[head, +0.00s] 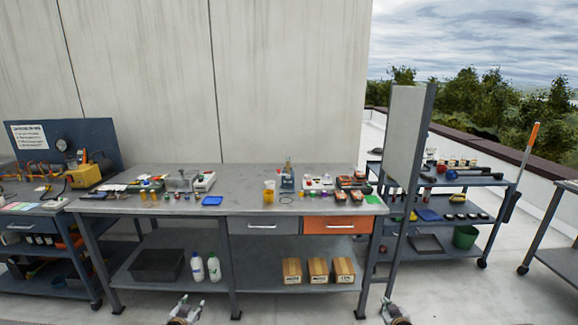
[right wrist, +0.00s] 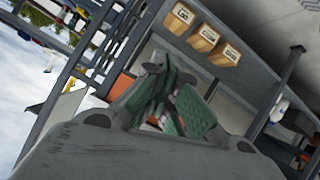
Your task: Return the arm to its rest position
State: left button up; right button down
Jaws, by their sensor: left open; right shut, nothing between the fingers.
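My left gripper (head: 185,304) shows at the bottom edge of the head view, low in front of the workbench. It is open and empty. My right gripper (head: 390,304) shows at the bottom edge, right of the bench's right front leg. In the right wrist view the right gripper (right wrist: 162,95) has its green-padded fingers together with nothing between them. Both grippers are apart from the bench and its things. Most of both arms is out of view.
The grey workbench (head: 240,205) carries many small items, a yellow cup (head: 269,191) and a blue tray (head: 212,200). Its lower shelf holds a black bin (head: 156,266), white bottles and three cardboard boxes (head: 318,270). A wheeled cart (head: 480,182) stands right. The floor in front is clear.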

pick_arm(q)
jog(key=s+d+f+g, duration=0.3)
jog(key=s+f+g, duration=0.3)
jog(key=s+f, duration=2.15)
pick_arm(e)
jog(key=s+a+f+g, duration=0.3)
jog(key=s+f+g, duration=0.3)
jog(key=s+f, duration=2.15)
pick_arm(q)
jog(key=s+d+f+g, duration=0.1)
jog(key=s+f, duration=0.4)
jog(key=s, duration=1.2)
jog(key=s+d+f+g, duration=0.1)
jog(key=s+f+g, duration=0.3)
jog(key=s, duration=1.3)
notch_tip(320, 180, down, 2)
jog(key=shift+s+d+f, duration=0.1)
jog(key=shift+s+d, duration=0.1)
pick_arm(e)
jog(key=s+a+f+g, duration=0.1)
jog(key=s+f, duration=0.4)
jog(key=s, duration=1.2)
jog(key=s+a+f+g, duration=0.1)
jog(key=s+f+g, duration=0.3)
jog(key=s, duration=1.3)
notch_tip(320, 180, down, 2)
jog(key=shift+s+a+f, duration=0.1)
jog(key=shift+s+a, duration=0.1)
jog(key=shift+w, duration=0.1)
